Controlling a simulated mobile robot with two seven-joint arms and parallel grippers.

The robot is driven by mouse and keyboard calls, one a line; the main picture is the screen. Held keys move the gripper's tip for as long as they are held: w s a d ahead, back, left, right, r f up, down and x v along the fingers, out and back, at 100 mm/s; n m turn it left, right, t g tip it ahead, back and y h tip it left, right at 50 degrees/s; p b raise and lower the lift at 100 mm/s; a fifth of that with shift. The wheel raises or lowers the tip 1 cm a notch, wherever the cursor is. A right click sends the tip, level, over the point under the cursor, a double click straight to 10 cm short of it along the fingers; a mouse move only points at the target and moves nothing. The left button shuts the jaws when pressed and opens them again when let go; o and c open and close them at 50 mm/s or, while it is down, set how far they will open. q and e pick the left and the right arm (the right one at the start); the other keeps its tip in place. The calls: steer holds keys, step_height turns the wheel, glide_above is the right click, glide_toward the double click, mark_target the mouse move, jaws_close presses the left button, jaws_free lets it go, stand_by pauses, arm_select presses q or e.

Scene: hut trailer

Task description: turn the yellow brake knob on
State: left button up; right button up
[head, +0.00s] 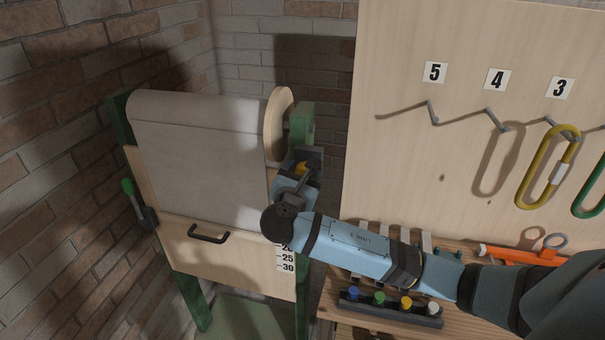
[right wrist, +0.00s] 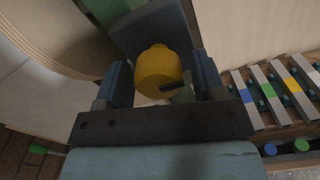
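The yellow brake knob (right wrist: 157,70) has a dark mark on its lower right side in the right wrist view. In the head view only a small yellow part (head: 301,168) shows beside my right gripper (head: 305,172), at the right side of the roller stand. In the right wrist view the fingers of my right gripper (right wrist: 160,85) stand apart, one on each side of the knob. A narrow gap shows on the right; contact on the left is unclear. My left gripper is not in view.
The stand has a grey sheet roll (head: 200,150), a wooden disc (head: 278,124), a black handle (head: 209,234) and a green-handled lever (head: 128,187). A peg board (head: 400,150) with carabiners is at right. A bench below it holds a strip of coloured knobs (head: 390,308) and an orange tool (head: 520,255).

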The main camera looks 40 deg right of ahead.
steer(key=c, duration=0.7)
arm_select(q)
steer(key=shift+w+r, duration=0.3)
